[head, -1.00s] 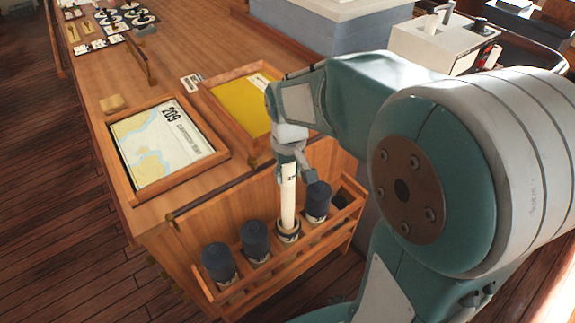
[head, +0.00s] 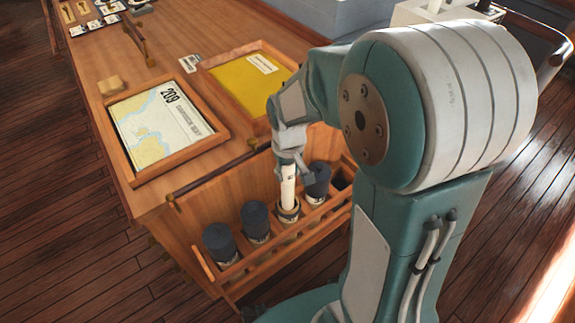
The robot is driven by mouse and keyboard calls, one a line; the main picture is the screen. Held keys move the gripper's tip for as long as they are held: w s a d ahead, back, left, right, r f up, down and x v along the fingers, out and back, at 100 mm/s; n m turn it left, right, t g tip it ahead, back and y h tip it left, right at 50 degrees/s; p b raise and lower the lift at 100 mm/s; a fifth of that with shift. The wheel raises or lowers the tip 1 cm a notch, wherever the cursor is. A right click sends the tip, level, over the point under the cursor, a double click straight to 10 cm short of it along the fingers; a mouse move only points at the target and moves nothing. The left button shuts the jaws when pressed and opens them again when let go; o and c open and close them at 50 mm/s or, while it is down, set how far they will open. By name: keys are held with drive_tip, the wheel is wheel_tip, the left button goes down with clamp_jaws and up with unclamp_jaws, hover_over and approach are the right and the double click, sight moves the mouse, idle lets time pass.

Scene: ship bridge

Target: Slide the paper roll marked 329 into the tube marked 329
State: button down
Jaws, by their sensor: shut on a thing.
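The white paper roll (head: 288,188) stands nearly upright, its lower end inside the mouth of an open tube (head: 289,212) in the wooden rack. My gripper (head: 289,172) is shut on the roll's upper part, above the tube. Dark marking shows on the roll, but I cannot read it. The open tube's marking is also unreadable. The roll's lower end is hidden inside the tube.
Dark-capped tubes (head: 220,243), (head: 255,220) stand left of the open tube, and another capped tube (head: 317,180) stands right. The wooden rack (head: 285,243) has an empty slot at its right end. A framed chart marked 209 (head: 165,130) and a yellow framed panel (head: 245,85) lie on the counter.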

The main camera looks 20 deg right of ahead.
sight(288, 196)
drive_tip(key=shift+f, duration=4.9)
drive_tip(key=shift+f, duration=0.5)
drive_tip(key=shift+c, duration=0.9)
unclamp_jaws()
drive_tip(key=shift+o, duration=0.9)
